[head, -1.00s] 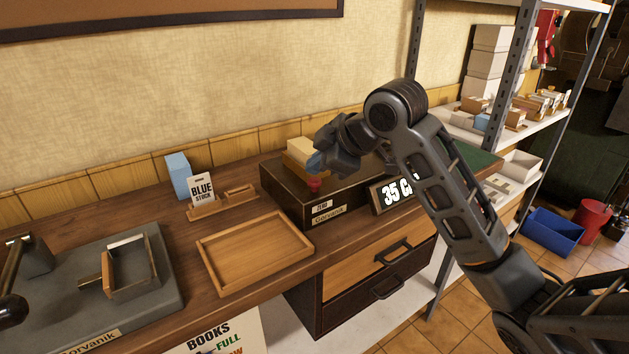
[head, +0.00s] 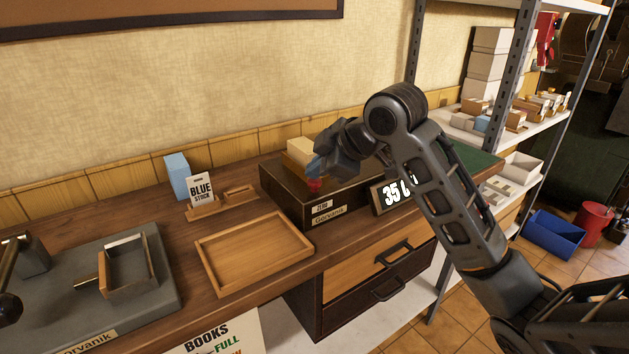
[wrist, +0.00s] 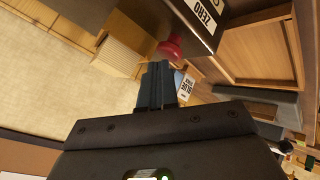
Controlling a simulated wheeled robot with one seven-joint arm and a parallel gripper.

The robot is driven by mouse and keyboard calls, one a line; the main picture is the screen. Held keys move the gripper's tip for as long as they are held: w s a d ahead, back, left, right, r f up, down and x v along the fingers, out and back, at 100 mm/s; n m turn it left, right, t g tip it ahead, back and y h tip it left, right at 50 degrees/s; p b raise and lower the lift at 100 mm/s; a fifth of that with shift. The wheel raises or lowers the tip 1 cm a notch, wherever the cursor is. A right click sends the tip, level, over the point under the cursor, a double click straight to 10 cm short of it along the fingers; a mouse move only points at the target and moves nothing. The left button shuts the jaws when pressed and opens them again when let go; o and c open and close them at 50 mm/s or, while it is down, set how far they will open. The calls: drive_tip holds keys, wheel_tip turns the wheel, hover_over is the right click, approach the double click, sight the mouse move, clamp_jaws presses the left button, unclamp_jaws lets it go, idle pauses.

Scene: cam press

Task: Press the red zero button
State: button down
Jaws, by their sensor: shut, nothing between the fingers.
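The red zero button (head: 315,186) sits on top of a dark box (head: 290,200), near its front left, above a label reading ZERO (head: 322,206). My gripper (head: 316,167) is shut and empty, with its blue fingertips just above and behind the button in the head view. In the wrist view the red button (wrist: 169,48) shows just beyond the shut fingertips (wrist: 157,66). I cannot tell whether they touch it.
A pale block (head: 300,150) stands on the box behind my fingers. An empty wooden tray (head: 255,285) lies to the left, with a blue block (head: 178,176) and BLUE STOCK sign (head: 200,188) behind it. A grey press (head: 150,310) stands at far left.

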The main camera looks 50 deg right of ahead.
sight(317, 182)
drive_tip(key=shift+f+b, duration=0.4)
drive_tip(key=shift+f, duration=0.15)
drive_tip(key=shift+r, duration=0.1)
idle(0.5)
drive_tip(key=shift+r+p, duration=0.85)
drive_tip(key=shift+r, duration=0.2)
drive_tip(key=shift+r, duration=0.15)
drive_tip(key=shift+r+p, duration=1.95)
drive_tip(key=shift+r, duration=0.5)
drive_tip(key=shift+f, duration=0.1)
